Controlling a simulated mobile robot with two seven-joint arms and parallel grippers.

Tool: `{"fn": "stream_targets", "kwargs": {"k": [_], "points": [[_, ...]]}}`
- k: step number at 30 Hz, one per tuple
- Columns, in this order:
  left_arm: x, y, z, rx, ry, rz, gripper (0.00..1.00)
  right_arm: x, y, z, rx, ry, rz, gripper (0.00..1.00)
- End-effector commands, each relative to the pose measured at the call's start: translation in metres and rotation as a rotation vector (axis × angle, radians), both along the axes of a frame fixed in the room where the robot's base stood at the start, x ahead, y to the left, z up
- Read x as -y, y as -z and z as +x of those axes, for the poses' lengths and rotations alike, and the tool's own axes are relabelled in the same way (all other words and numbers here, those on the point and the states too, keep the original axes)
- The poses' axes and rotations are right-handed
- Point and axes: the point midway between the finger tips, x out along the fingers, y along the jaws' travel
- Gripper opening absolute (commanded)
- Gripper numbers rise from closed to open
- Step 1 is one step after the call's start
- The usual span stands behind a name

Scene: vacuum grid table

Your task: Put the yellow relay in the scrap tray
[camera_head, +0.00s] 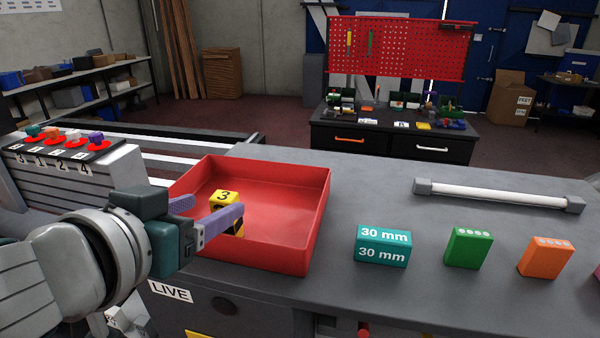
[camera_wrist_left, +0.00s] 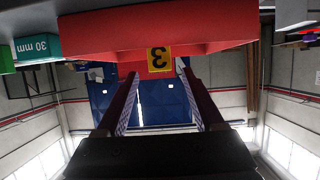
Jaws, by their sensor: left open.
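The yellow relay (camera_head: 224,197), marked 3 and with a black and yellow lower part, stands upright in the red scrap tray (camera_head: 290,238), near its front left. It also shows in the left wrist view (camera_wrist_left: 159,59), ahead between the two fingers, with the tray wall (camera_wrist_left: 130,32) by it. My left gripper (camera_head: 209,209) is open at the tray, reaching over its left front side. One finger crosses in front of the relay and hides part of its lower half; the other is to its left. I cannot tell whether either finger touches it. My right gripper is not in view.
Right of the tray on the grey table (camera_head: 370,192) stand a teal 30 mm block (camera_head: 383,247), a green block (camera_head: 469,248) and an orange block (camera_head: 546,257). A white bar (camera_head: 498,195) lies behind them. A rack (camera_head: 68,148) with several small coloured parts is at the left.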

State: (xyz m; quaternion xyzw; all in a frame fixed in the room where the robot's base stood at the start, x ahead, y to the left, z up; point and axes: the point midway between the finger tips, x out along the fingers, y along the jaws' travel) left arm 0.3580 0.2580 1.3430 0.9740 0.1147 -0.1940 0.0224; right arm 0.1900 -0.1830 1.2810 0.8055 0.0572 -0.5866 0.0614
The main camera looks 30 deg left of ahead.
Motion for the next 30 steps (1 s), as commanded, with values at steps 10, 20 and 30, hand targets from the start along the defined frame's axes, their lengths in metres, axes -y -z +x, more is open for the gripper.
{"fn": "stream_targets", "kwargs": {"k": [10,20,30], "points": [[0.006,-0.009,-0.037,-0.033,-0.015,0.003,0.69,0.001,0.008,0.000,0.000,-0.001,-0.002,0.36],[0.048,0.062,-0.137,-0.719,0.170,0.009,0.69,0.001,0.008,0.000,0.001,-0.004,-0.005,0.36],[0.076,0.069,-0.169,-0.875,0.364,0.000,0.69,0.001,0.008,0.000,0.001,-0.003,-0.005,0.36]]}}
